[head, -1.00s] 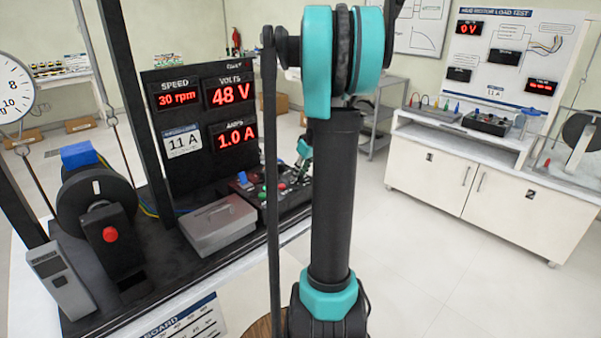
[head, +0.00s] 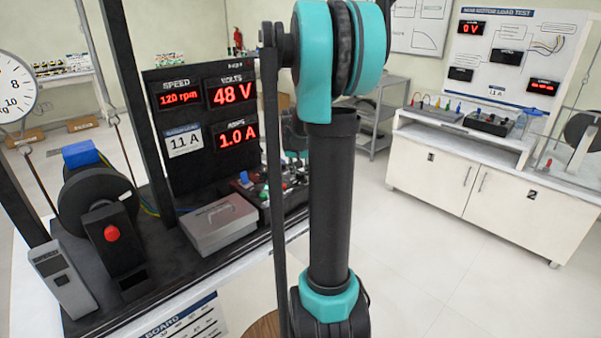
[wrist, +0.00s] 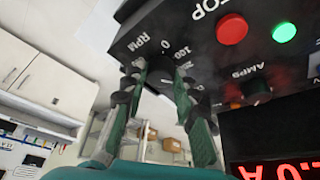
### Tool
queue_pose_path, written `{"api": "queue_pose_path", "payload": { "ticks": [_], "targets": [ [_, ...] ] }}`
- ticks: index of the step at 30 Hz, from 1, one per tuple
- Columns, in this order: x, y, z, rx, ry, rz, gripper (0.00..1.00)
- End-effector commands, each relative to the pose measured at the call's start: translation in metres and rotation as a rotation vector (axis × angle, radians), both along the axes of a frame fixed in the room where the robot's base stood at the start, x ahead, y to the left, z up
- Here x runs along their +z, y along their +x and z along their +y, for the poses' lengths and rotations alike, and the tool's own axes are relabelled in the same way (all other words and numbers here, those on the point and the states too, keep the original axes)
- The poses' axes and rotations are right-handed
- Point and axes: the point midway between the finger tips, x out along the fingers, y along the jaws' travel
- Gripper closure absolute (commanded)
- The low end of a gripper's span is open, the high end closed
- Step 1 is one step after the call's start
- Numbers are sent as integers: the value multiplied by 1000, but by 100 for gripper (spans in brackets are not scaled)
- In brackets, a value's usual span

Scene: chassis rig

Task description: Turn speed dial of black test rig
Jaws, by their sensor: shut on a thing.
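The black test rig (head: 170,140) stands at left in the head view, with a speed display (head: 180,98) reading 120 rpm. Beside it are volts at 48 V and amps at 1.0 A. In the wrist view the speed dial (wrist: 161,76), dark and marked RPM with 0 and 100 on its scale, sits on the black control box. My gripper (wrist: 157,70) has its two green-and-black fingers on either side of this dial, shut on it. The fingers partly hide the dial. In the head view my arm hides most of the gripper and the dial.
On the control box a red STOP button (wrist: 232,29) and a green light (wrist: 284,32) sit near the dial, with an AMPS knob (wrist: 256,91) beside it. A grey lidded box (head: 218,224) and a black wheel (head: 85,200) are on the rig.

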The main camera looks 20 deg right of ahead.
Motion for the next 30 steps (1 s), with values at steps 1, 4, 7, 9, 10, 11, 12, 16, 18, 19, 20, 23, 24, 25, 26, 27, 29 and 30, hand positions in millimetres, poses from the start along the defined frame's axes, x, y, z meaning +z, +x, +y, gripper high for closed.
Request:
{"api": "queue_pose_path", "payload": {
  "ticks": [1,4,7,9,10,11,12,16,18,19,20,23,24,25,26,27,29,30],
  "targets": [
    [0,1,1,-43,-1,0,100],
    [0,2,2,-137,-1,0,100],
    [0,2,2,-232,0,1,100],
    [0,2,2,-299,0,0,100],
    [0,2,2,-328,-1,1,100],
    [0,3,2,-356,0,1,100],
    [0,3,2,-394,-1,0,100],
    [0,3,3,-518,-1,1,100],
    [0,4,3,-585,1,0,100],
    [0,4,3,-613,0,1,100],
    [0,4,3,-642,0,1,100],
    [0,4,3,-737,0,0,100],
    [0,5,3,-776,1,1,100],
    [0,5,3,-804,0,2,100],
    [0,5,3,-832,0,1,100],
    [0,5,3,-871,0,1,100],
    [0,6,3,-927,1,1,100],
    [0,6,3,-966,1,1,100]
  ]
}}
